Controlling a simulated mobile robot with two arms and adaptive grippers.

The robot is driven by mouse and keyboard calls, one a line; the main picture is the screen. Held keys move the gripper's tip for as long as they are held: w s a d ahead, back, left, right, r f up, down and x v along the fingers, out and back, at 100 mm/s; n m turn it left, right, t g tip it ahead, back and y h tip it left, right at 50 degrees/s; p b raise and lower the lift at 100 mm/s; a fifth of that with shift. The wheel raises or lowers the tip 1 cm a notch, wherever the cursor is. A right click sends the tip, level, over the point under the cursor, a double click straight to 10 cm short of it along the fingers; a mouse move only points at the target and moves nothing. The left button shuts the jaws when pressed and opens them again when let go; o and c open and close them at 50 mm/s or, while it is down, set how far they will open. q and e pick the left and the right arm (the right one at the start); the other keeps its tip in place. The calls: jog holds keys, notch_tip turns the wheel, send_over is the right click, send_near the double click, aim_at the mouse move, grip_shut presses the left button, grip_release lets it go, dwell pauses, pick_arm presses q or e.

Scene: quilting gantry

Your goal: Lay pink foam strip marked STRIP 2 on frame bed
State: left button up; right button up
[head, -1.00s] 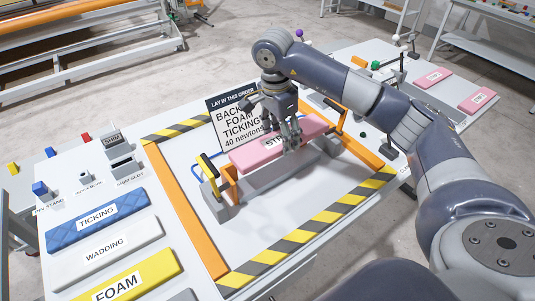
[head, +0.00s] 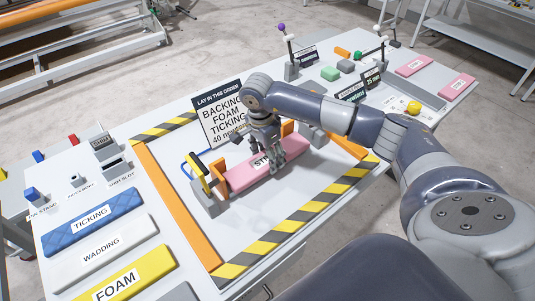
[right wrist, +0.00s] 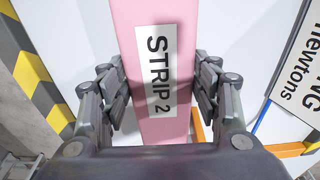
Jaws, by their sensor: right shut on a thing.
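The pink foam strip (head: 290,151) lies low along the frame bed (head: 207,206), between its orange end pieces. Its label, "STRIP 2", is plain in the right wrist view (right wrist: 160,72) and partly covered by fingers in the head view. My right gripper (head: 272,172) is above the strip's middle, pointing down. Its fingers are shut on the strip's two long edges, also in the right wrist view (right wrist: 160,92). The strip looks level; whether its underside touches the bed is hidden. My left gripper is not in view.
A sign (head: 221,115) giving the laying order stands behind the bed. Black-and-yellow tape (head: 295,232) borders the area. Ticking (head: 92,220), wadding (head: 103,242) and yellow foam (head: 120,280) lie at left. Two other pink strips (head: 414,65) lie at far right.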

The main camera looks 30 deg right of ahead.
aim_at(263, 160)
jog(key=shift+f, duration=0.1)
jog(key=o, duration=0.6)
jog(key=shift+o, duration=1)
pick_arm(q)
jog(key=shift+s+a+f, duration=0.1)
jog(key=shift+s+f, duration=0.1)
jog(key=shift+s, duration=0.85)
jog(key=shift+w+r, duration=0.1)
pick_arm(e)
jog(key=shift+r, duration=0.3)
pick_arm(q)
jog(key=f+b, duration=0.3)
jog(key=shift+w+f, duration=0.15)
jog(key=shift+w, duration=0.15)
pick_arm(e)
notch_tip(263, 160, up, 12)
jog(key=a, duration=0.1)
jog(key=shift+a+f, duration=0.15)
jog(key=shift+a, duration=0.15)
